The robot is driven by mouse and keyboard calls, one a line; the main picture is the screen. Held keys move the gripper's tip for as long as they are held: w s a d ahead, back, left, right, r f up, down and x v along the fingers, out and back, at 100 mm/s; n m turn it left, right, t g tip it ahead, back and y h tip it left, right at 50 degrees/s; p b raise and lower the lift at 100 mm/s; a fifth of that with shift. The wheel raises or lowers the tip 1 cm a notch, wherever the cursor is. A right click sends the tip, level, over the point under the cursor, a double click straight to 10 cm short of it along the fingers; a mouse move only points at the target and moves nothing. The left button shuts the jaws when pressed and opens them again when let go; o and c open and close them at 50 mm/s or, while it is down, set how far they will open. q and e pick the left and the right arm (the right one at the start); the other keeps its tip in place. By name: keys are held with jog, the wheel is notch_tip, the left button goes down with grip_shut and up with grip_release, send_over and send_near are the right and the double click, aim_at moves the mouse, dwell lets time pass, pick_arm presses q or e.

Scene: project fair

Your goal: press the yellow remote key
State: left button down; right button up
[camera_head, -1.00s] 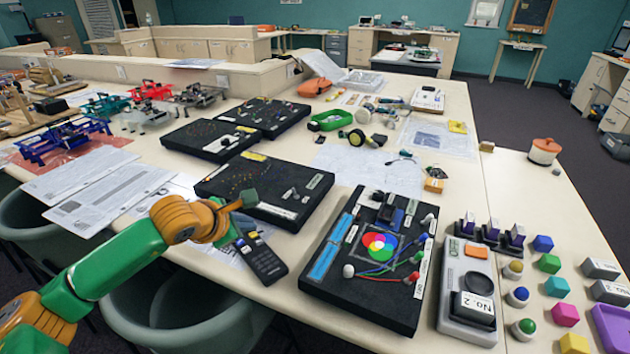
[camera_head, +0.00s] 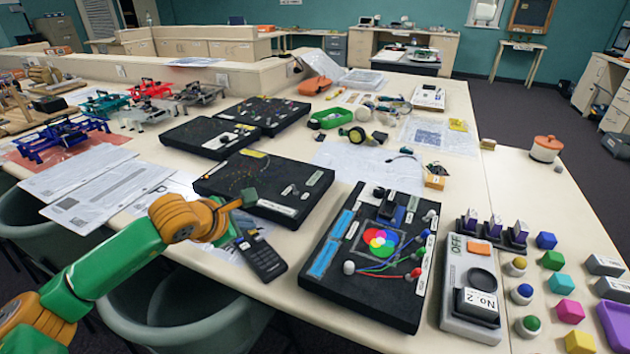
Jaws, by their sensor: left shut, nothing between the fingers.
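A black remote (camera_head: 265,262) lies on the table near its front edge, left of the board with the colour circles. Its far end is partly hidden behind my left gripper. My right gripper is not in view.
A black board with coloured circles (camera_head: 335,300) lies right of the remote. A black board (camera_head: 285,215) lies behind it. A grey device with an OFF label (camera_head: 452,300) and several coloured blocks stand further right. Papers (camera_head: 95,215) lie at left; chairs (camera_head: 190,318) stand at the front edge.

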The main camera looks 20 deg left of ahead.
pick_arm(q)
jog(key=shift+f, duration=0.15)
dwell(0.5)
jog(key=shift+r, duration=0.65)
notch_tip(320, 180, up, 6)
jog(key=p, duration=0.4)
dwell(0.5)
